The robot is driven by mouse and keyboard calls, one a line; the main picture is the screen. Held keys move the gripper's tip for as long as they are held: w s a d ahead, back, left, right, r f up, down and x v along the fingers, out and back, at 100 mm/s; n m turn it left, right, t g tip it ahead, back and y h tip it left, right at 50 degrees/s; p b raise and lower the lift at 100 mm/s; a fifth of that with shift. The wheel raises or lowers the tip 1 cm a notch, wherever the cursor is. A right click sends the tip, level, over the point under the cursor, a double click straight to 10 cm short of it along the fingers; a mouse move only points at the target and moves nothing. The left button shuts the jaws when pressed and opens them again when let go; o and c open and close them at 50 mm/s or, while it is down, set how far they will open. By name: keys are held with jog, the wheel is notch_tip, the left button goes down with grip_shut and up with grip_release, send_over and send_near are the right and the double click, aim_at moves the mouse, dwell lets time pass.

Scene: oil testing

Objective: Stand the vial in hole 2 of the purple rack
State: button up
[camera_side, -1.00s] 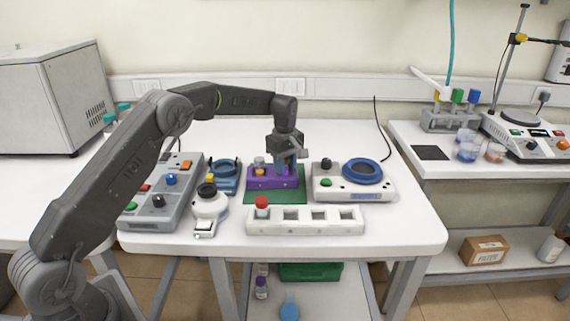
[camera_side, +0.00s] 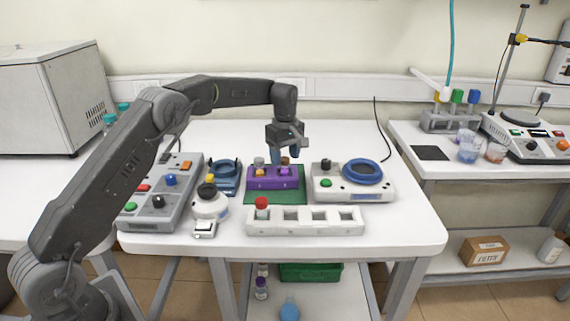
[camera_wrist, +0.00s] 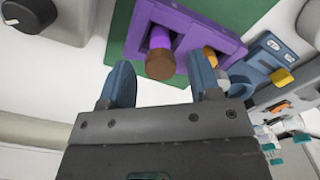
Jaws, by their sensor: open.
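The purple rack (camera_side: 262,183) stands on a green mat, and it also shows in the wrist view (camera_wrist: 185,24). A vial with a brown cap (camera_side: 285,161) and a purple body stands in the right part of the rack. The wrist view shows its brown cap (camera_wrist: 160,66) and purple body below. I cannot read the hole numbers. A second vial, orange with a grey cap (camera_side: 259,161), stands in the left part. My gripper (camera_side: 287,151) is just above the brown-capped vial. In the wrist view its blue fingers (camera_wrist: 160,82) are open and empty, apart on either side of the cap.
A white rack (camera_side: 305,226) with a red-capped vial (camera_side: 262,205) stands in front. A white device with a blue ring (camera_side: 362,172) is at right. A blue holder (camera_side: 224,175), a small white instrument (camera_side: 209,206) and a grey control box (camera_side: 160,200) are at left.

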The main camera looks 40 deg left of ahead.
aim_at(285, 159)
jog(key=s+d+r+m+t, duration=0.15)
jog(key=s+r, duration=0.25)
jog(key=r, duration=0.5)
jog(key=s+d+r+m, duration=0.3)
jog(key=s+r, duration=0.1)
jog(key=r, duration=0.4)
jog(key=s+d+r+m+t, duration=0.1)
jog(key=s+d+m, duration=0.25)
jog(key=s, duration=0.65)
jog(key=s+d+r+m+t, duration=0.1)
jog(key=s+d+m+t, duration=0.2)
jog(key=s, duration=0.7)
jog(key=s+d+f+m, duration=0.1)
jog(key=s+f+m, duration=0.4)
jog(key=s, duration=0.5)
jog(key=shift+f, duration=0.9)
